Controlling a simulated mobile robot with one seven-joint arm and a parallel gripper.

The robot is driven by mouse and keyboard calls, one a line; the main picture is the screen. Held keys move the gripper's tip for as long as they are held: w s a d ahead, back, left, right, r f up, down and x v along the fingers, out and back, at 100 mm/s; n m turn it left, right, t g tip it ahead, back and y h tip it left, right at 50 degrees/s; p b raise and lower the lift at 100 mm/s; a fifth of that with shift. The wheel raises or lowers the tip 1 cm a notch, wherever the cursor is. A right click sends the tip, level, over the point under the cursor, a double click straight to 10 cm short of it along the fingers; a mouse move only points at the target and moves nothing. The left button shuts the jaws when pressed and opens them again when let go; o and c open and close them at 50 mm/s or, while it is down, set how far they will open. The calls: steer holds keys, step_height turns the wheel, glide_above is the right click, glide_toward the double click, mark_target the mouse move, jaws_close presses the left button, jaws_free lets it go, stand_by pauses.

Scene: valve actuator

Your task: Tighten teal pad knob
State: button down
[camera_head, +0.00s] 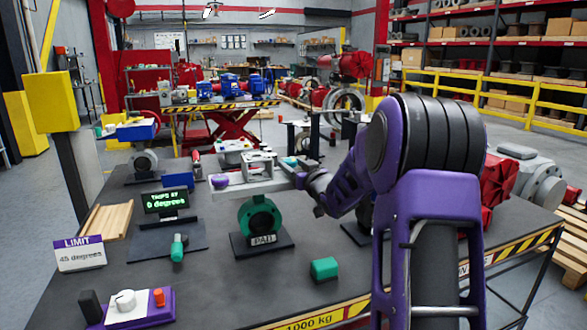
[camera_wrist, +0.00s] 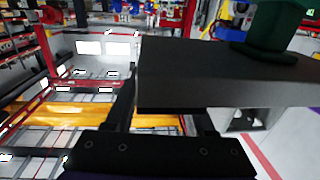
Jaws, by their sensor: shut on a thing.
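The teal round valve body (camera_head: 260,215) marked PAD stands upright on a black base (camera_head: 262,244) near the middle of the bench in the head view. My arm reaches in from the right, its wrist just right of and above the PAD unit. In the wrist view my gripper (camera_wrist: 165,108) is shut on a dark flat block (camera_wrist: 225,72). A dark green round piece (camera_wrist: 272,30) stands on that block. The contact between the jaws and the block is partly hidden. I cannot tell which unit in the head view the block belongs to.
A teal block (camera_head: 325,268) and a small teal-handled piece (camera_head: 178,248) stand on the bench. At left are the display (camera_head: 166,202) reading 0 degrees and the LIMIT sign (camera_head: 79,254) reading 45 degrees. A control box (camera_head: 137,308) sits at front left.

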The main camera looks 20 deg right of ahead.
steer(key=shift+a+f+m+h+b, duration=0.2)
steer(key=shift+m+h+b, duration=0.3)
steer(key=shift+h+b, duration=0.55)
steer(key=shift+a+r+m+h+b, duration=0.15)
steer(key=shift+m+h+b, duration=0.2)
steer(key=shift+m+h, duration=0.15)
steer(key=shift+a+r+m+h+b, duration=0.15)
steer(key=shift+m+h+b, duration=0.2)
steer(key=shift+h, duration=0.2)
steer(key=shift+w+m+g+h, duration=0.1)
steer(key=shift+m+g+h, duration=0.2)
steer(key=shift+m+h, duration=0.5)
steer(key=shift+h, duration=0.4)
steer(key=shift+d, duration=0.1)
steer(key=shift+c, duration=1.2)
jaws_free()
steer(key=shift+f, duration=0.1)
steer(key=shift+d+n+y, duration=0.15)
steer(key=shift+n+y, duration=0.3)
steer(key=shift+y, duration=0.35)
